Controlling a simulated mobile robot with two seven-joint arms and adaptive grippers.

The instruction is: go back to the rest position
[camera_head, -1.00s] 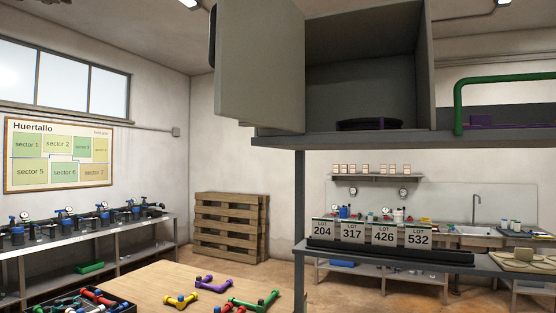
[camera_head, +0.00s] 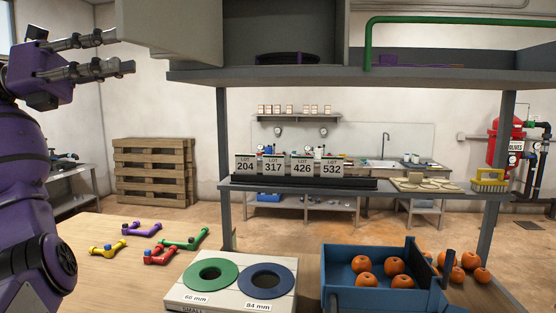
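My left gripper (camera_head: 118,53) is in the upper left of the head view, on a purple arm that rises along the left edge. Its two dark fingers are spread apart and point right, with nothing between them. It is raised well above the wooden table (camera_head: 105,270) and close in the picture to the grey cabinet door (camera_head: 170,28). I cannot tell whether it touches the door. My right gripper is not in view.
Coloured pipe fittings (camera_head: 160,256) lie on the table. A sizing board (camera_head: 185,297) with green and blue rings and a blue crate (camera_head: 340,299) of oranges stand at the front. A shelf with lot cards (camera_head: 302,168) spans the middle. Loose oranges (camera_head: 482,275) lie right of the crate.

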